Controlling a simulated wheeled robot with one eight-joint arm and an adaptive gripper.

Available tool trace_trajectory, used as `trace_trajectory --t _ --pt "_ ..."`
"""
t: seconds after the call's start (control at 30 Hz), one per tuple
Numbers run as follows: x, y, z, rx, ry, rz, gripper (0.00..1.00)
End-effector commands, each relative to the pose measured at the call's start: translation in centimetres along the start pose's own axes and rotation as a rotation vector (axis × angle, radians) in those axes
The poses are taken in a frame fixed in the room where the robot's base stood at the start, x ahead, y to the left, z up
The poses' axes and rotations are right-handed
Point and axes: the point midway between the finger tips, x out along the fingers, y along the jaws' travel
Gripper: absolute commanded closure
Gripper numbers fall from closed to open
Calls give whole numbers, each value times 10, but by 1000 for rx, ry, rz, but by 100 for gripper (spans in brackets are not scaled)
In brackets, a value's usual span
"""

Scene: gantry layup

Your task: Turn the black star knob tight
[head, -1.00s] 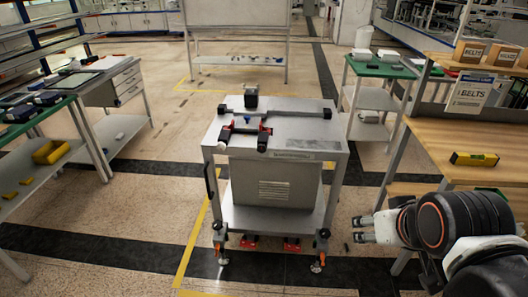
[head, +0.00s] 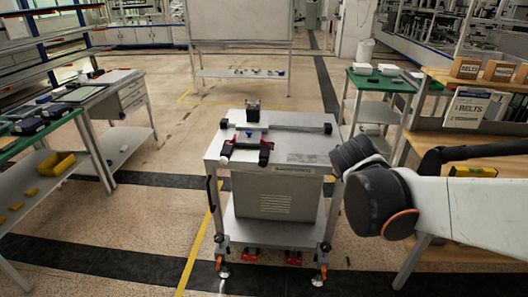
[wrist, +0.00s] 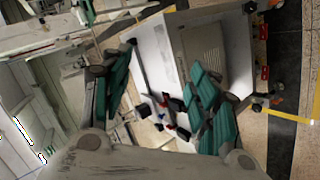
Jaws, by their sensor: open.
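A fixture of dark bars and black blocks (head: 253,115) sits on the grey cart top (head: 308,143). It has a long bar ending in a black block (head: 328,128) and two red-and-black end pieces at the front. I cannot make out for certain which black part is the star knob. My gripper (wrist: 155,110) shows in the wrist view with its two green-padded fingers wide apart and nothing between them touching. The fixture's red and black parts (wrist: 172,125) show between the fingers, some distance beyond. In the head view my arm hides the gripper, at the cart's right side.
A wooden bench on the right holds boxes (head: 465,68), a belts sign (head: 467,107) and a yellow level (head: 472,171). A shelf table with a yellow bin (head: 56,164) stands left. A green-topped table (head: 380,80) stands behind. Floor left of the cart is clear.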

Motion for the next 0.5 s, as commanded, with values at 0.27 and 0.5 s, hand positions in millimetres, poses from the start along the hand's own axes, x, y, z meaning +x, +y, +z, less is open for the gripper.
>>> trace_trajectory --t 0.27,0.5 --pt "64 3 -68 -369 34 146 45" --pt "115 -25 -124 -687 43 262 45"
